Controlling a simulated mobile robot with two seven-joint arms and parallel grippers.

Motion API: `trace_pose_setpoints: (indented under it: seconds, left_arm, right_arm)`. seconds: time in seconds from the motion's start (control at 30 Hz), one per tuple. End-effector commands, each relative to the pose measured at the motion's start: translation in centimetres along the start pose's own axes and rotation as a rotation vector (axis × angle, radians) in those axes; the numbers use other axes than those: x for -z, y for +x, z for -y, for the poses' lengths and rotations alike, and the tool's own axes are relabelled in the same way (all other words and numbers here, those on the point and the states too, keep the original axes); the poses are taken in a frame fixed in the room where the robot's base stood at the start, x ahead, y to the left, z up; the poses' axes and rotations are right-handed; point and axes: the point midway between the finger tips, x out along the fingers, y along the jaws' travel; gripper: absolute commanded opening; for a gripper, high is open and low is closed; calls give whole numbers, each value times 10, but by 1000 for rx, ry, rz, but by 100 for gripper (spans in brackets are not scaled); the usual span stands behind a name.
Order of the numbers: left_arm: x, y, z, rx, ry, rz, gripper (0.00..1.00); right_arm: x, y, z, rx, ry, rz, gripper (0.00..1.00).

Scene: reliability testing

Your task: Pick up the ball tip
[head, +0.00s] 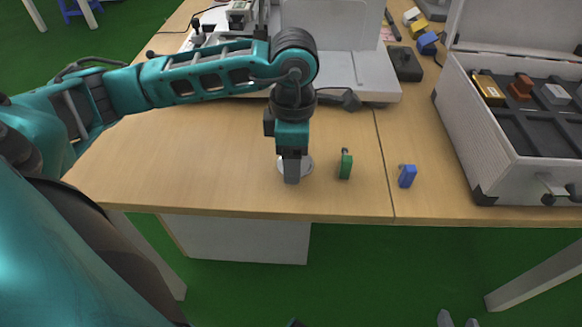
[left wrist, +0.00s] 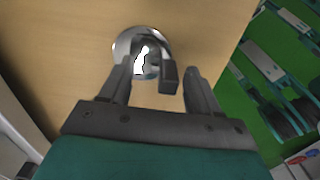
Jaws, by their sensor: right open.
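A shiny round metal piece (head: 306,165) lies on the wooden table near its front edge; I take it to be the ball tip, but cannot be sure. My left gripper (head: 291,178) points down over it and hides much of it in the head view. In the left wrist view, the round metal piece (left wrist: 124,45) shows just beyond the fingers. My left gripper's fingers (left wrist: 158,78) are apart. A dark upright block (left wrist: 168,77) stands between them, apart from the right finger.
A green piece (head: 346,166) and a blue piece (head: 407,177) stand to the right on the table (head: 220,170). An open grey case (head: 470,130) with a divided tray stands further right. A white device (head: 370,80) is behind. The table's left front is clear.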

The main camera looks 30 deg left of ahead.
Motion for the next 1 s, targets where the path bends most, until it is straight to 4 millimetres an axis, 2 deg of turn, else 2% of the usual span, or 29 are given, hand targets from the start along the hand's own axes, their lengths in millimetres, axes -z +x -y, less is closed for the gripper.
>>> trace_pose_setpoints:
  seconds: [0.07, 0.5, 0.77, 0.8, 0.83, 0.87, 1.0]
  left_arm:
    - [0, 0, 0, 0, 0, 0, 54]
    - [0, 0, 0, 1, 0, 0, 12]
    - [0, 0, 0, 2, 1, -1, 10]
    - [0, -2, 0, 2, 1, 0, 5]
    - [0, -3, 0, 1, 1, 0, 4]
    - [0, -4, 0, 1, 1, 0, 0]
    - [0, -18, 0, 0, 0, 1, 0]
  right_arm:
    - [0, 0, 0, 0, 0, 0, 43]
    - [0, 0, -1, 0, -5, 1, 43]
    - [0, 0, -2, 0, -8, 2, 43]
    - [0, 0, -2, 0, -8, 2, 43]
    - [0, -1, -2, 0, -8, 2, 43]
    - [0, -1, -2, 0, -8, 2, 43]
    - [3, -3, -1, 0, -8, 1, 43]
